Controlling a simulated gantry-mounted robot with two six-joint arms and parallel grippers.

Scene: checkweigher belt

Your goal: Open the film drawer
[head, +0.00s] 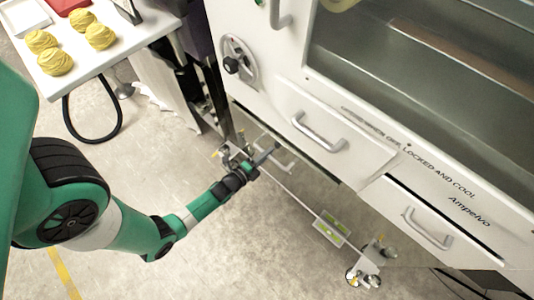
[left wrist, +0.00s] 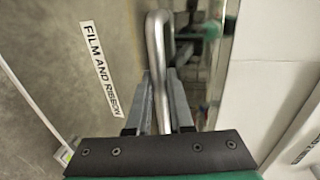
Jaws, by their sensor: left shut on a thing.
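The film drawer's metal handle (left wrist: 158,60) stands out from a grey front in the left wrist view, beside a label reading "FILM AND RIBBON" (left wrist: 101,68). My left gripper (left wrist: 159,100) is shut on this handle, with one finger on each side of the bar. In the head view my left gripper (head: 272,152) reaches low under the machine's front, and part of the handle (head: 287,163) shows beside it. A dark gap shows between the upper drawer and the handle; I cannot tell how far the film drawer stands out. My right gripper is not in view.
A drawer with a handle (head: 320,133) sits above, and another with a handle (head: 428,230) is to the right. A handwheel (head: 238,62) is on the machine's left. A white table (head: 85,65) holds yellow balls. The floor (head: 200,265) is mostly clear.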

